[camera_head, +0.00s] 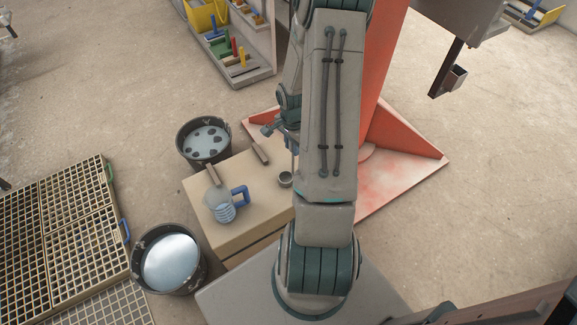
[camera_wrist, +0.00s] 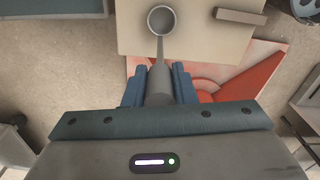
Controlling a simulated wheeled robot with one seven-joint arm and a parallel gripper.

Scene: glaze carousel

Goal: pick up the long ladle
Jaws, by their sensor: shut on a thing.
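The long ladle shows in the wrist view, with its round grey cup (camera_wrist: 161,20) at the top and its handle running down between my fingers. My gripper (camera_wrist: 158,82) is shut on the handle, one blue-grey finger on each side. In the head view a small grey cup (camera_head: 285,179), seemingly the ladle's, shows at the right of the tan table top (camera_head: 250,215). My arm hides the handle there. I cannot tell whether the cup touches the table.
A clear jug with a blue handle (camera_head: 222,205) and brown bars (camera_head: 260,153) are on the table. A bucket with grey lumps (camera_head: 205,140) and a bucket of pale liquid (camera_head: 172,262) stand beside it. An orange stand (camera_head: 385,160) rises behind my arm.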

